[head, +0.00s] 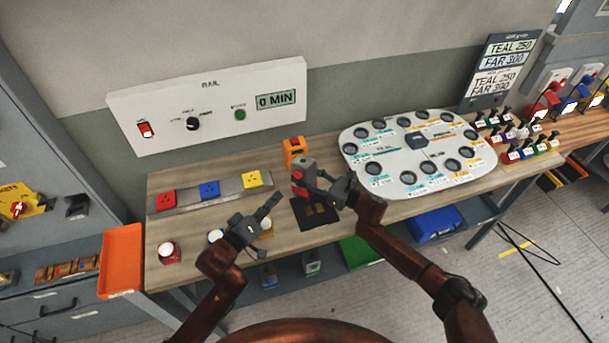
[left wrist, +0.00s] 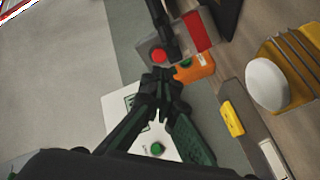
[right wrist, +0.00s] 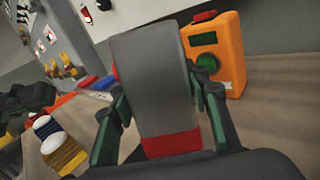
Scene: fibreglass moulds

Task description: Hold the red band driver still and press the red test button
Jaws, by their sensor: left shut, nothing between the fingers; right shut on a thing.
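The red band driver (head: 303,172) is a grey block with a red band. It stands roughly upright at the back edge of a black mat (head: 322,214); I cannot tell whether it touches the mat. My right gripper (head: 322,184) is shut on it from the right. In the right wrist view the driver (right wrist: 152,85) fills the space between the fingers. The red test button (left wrist: 158,55) shows on the driver's grey end in the left wrist view. My left gripper (head: 274,202) is shut and empty, left of the driver. Its fingertips (left wrist: 160,82) appear just below the button in that view, apart in depth.
An orange device (head: 294,147) with a green button stands behind the driver. White-capped jars (head: 216,236) sit near my left gripper. A strip with coloured sockets (head: 210,190) lies at the back left. A white round-holed board (head: 390,175) lies right.

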